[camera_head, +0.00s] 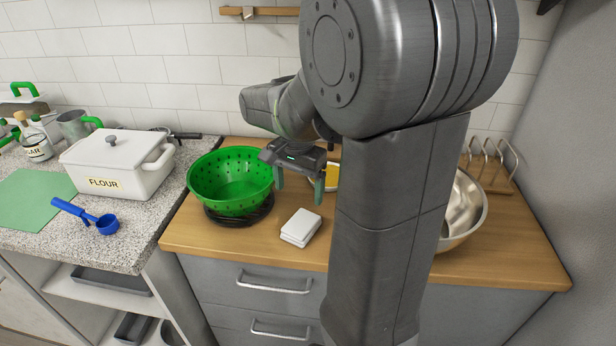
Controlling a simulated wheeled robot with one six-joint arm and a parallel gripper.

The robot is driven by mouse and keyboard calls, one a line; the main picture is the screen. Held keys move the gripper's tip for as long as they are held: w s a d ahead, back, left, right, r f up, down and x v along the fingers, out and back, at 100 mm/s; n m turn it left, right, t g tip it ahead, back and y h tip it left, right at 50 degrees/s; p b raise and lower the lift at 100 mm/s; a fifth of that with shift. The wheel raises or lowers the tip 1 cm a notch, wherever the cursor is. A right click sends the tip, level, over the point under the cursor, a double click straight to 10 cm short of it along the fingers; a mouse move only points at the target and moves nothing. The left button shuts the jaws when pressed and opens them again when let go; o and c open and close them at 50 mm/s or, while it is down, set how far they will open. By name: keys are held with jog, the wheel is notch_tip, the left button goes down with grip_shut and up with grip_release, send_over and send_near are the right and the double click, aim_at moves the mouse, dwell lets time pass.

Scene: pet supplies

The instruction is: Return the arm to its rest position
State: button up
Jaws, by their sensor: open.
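My gripper (299,186) hangs above the wooden counter (205,242), fingers pointing down. Its two greenish fingers are apart with nothing between them. It is beside the right rim of a green colander (230,182), and I cannot tell whether the left finger touches it. My arm is bent, and its large grey links fill the middle and right of the view, hiding part of the counter and wall.
A stack of white pieces (300,227) lies below my gripper. A bowl with yellow contents (332,176) is behind it. A metal bowl (465,212) and a rack (490,165) stand right. A flour box (117,165) and blue scoop (107,224) are left.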

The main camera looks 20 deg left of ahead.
aim_at(300, 225)
notch_tip(300, 225, down, 13)
jog(key=shift+r, duration=0.2)
notch_tip(300, 225, up, 2)
jog(key=shift+r, duration=0.7)
jog(key=shift+f, duration=0.15)
